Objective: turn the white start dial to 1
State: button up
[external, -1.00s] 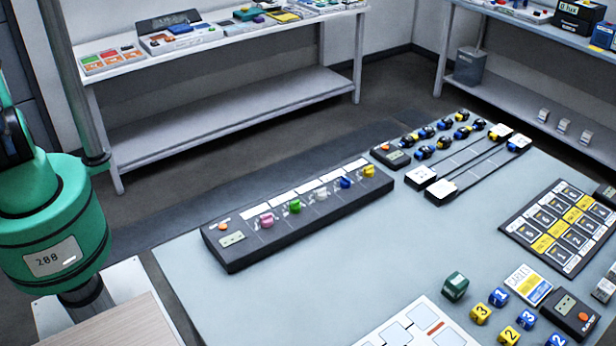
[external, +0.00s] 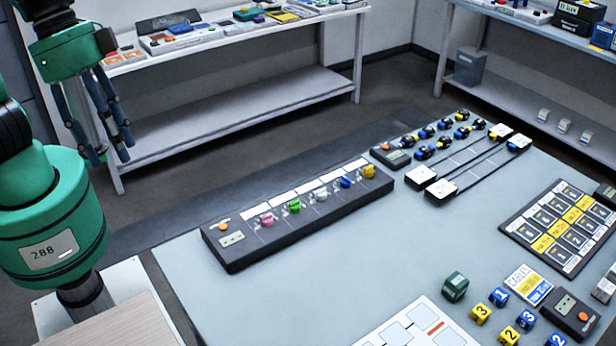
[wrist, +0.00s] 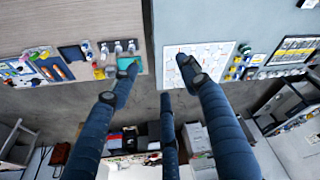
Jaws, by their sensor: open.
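The white start dial (external: 320,195) is the middle knob on a long black dial panel (external: 240,257) on the grey table. Pink (external: 266,220) and green (external: 294,206) dials stand to its left, blue (external: 345,182) and yellow (external: 369,171) dials to its right. The number it points to is too small to read. My gripper (external: 103,158) hangs at the upper left, fingers down, well apart from the panel. In the wrist view my gripper (wrist: 160,85) is open and empty, with its blue fingers spread. I cannot make out the white dial in the wrist view.
The panel also has an orange button (external: 222,227) and a small display. Connectors and cable tracks (external: 480,162) lie beyond its right end. Numbered cubes (external: 480,314) and a white board lie at the front. The table between them is clear.

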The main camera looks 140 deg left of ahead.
jog(key=w+a+f+n+g+p, duration=0.1)
jog(key=w+a+f+n, duration=0.15)
jog(key=a, duration=0.55)
jog(key=w+a+f+n, duration=0.1)
jog(key=a+f+n, duration=0.15)
jog(key=a, duration=0.55)
jog(key=n+g+h+p, duration=0.15)
jog(key=n+p, duration=0.25)
jog(key=n, duration=0.5)
send_over(321, 190)
notch_tip(321, 190, down, 28)
jog(key=shift+a+r+g, duration=0.1)
jog(key=shift+r+g, duration=0.05)
jog(key=shift+g, duration=0.2)
jog(key=shift+f, duration=6.9)
jog(key=c, duration=1.2)
